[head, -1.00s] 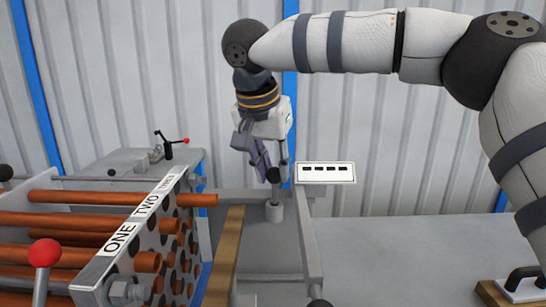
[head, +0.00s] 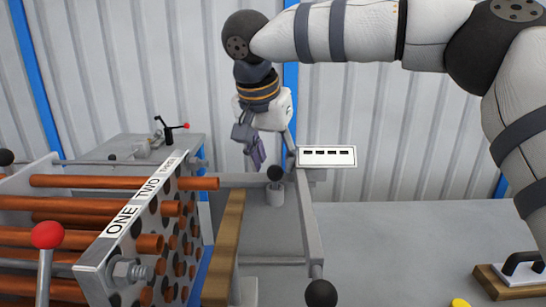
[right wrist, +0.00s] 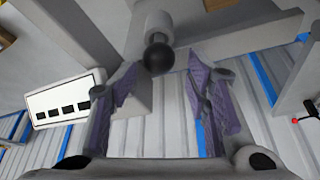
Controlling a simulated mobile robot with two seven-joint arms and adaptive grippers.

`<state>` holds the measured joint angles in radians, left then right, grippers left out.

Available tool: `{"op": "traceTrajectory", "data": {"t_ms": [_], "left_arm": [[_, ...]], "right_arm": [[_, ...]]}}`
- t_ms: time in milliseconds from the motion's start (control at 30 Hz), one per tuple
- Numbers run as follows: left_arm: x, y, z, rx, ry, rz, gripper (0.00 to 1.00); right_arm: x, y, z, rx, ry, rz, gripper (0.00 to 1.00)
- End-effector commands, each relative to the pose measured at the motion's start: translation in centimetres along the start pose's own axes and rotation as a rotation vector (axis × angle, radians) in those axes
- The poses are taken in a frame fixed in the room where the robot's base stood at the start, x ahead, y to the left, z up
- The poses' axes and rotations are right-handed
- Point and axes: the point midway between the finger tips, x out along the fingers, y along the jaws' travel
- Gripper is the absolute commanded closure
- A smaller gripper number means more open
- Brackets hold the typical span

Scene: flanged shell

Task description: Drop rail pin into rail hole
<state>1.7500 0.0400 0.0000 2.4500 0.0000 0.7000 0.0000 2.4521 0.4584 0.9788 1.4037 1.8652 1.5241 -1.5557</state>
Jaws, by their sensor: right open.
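The rail pin (head: 275,173) shows as a black ball knob sitting low over a short pale grey cylinder on the rail, at the back middle in the head view. This cylinder (head: 275,196) appears to be the rail hole's collar; the shaft and the hole itself are hidden. My right gripper (head: 268,158) is open just above and left of the knob, with nothing held. In the right wrist view the knob (right wrist: 158,57) lies between and beyond the spread purple fingers (right wrist: 160,80), apart from them, with the collar (right wrist: 158,25) behind it. My left gripper is not in view.
A rack of copper tubes (head: 110,212) with a ONE TWO label stands left. A white slotted plate (head: 326,156) is right of the pin. Another black ball (head: 321,293) ends the rail's near side. A handled wooden block (head: 515,278) lies right. Open grey surface lies between.

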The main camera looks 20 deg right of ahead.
Motion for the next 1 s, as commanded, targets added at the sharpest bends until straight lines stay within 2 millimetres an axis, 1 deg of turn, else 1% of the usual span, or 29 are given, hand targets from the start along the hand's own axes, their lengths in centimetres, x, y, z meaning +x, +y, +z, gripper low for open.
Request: {"op": "traceTrajectory", "data": {"t_ms": [67,167,300,400,533,600,700,1000], "left_arm": [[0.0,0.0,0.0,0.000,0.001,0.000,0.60],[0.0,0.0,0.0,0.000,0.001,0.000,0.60],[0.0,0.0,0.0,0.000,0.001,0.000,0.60],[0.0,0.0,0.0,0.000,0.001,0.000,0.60],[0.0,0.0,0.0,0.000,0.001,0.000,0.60],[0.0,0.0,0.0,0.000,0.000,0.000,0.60],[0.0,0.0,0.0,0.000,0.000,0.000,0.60],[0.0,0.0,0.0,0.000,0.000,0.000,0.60]], "right_arm": [[-0.4,0.1,-0.1,0.002,0.002,0.001,0.53],[-2.1,0.0,-0.1,0.003,0.004,-0.001,0.53],[-6.0,-0.1,-0.1,0.003,0.005,-0.004,0.53],[-8.6,-0.1,-0.1,0.001,0.004,-0.003,0.53],[-10.9,-0.1,0.0,0.001,0.001,0.000,0.53],[-11.6,-0.1,0.0,-0.001,0.001,0.000,0.53],[-12.0,-0.1,0.0,0.000,0.000,0.000,0.53],[-12.0,-0.1,0.0,-0.001,0.000,0.001,0.53]]}}
